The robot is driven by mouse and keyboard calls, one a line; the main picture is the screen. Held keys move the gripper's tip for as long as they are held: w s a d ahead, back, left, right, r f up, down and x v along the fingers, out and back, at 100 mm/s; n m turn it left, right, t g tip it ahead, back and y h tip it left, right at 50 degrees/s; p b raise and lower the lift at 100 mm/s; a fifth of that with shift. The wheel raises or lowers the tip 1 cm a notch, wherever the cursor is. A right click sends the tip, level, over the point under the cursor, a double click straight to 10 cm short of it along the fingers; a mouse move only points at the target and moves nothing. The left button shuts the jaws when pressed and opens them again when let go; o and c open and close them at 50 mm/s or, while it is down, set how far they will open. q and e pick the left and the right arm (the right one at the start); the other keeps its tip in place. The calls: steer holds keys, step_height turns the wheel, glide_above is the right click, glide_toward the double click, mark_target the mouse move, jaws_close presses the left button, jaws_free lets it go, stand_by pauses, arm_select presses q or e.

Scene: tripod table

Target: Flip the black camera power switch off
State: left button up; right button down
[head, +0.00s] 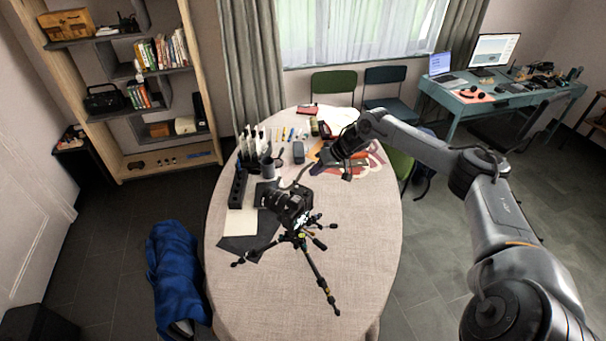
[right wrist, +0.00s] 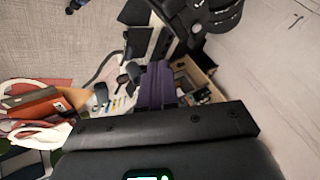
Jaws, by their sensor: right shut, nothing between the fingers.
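The black camera (head: 287,203) sits on a small black tripod (head: 318,277) whose legs spread over the table. Its power switch is too small to make out in the head view. My right gripper (head: 320,168) is shut and empty, above the table behind and to the right of the camera, apart from it. In the right wrist view, a dark rounded part that looks like the camera (right wrist: 212,14) shows at the top right, and a wide black piece of my own gripper fills the bottom. My left gripper is in neither view.
The oval table (head: 365,255) is clear at the front right. A black rack (head: 238,187), a grey cup (head: 267,166), bottles, pens and dark sheets crowd its left and back. Colourful flat items (head: 372,168) lie under my right arm. A shelf unit stands at the left.

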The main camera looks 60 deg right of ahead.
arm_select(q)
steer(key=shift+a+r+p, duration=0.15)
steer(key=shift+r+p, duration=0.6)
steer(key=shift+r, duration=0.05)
arm_select(e)
steer(key=shift+w+a+f, duration=0.35)
steer(key=shift+w+a, duration=0.5)
steer(key=shift+w+a+f, duration=0.35)
steer(key=shift+w+a, duration=0.45)
steer(key=shift+a, duration=0.05)
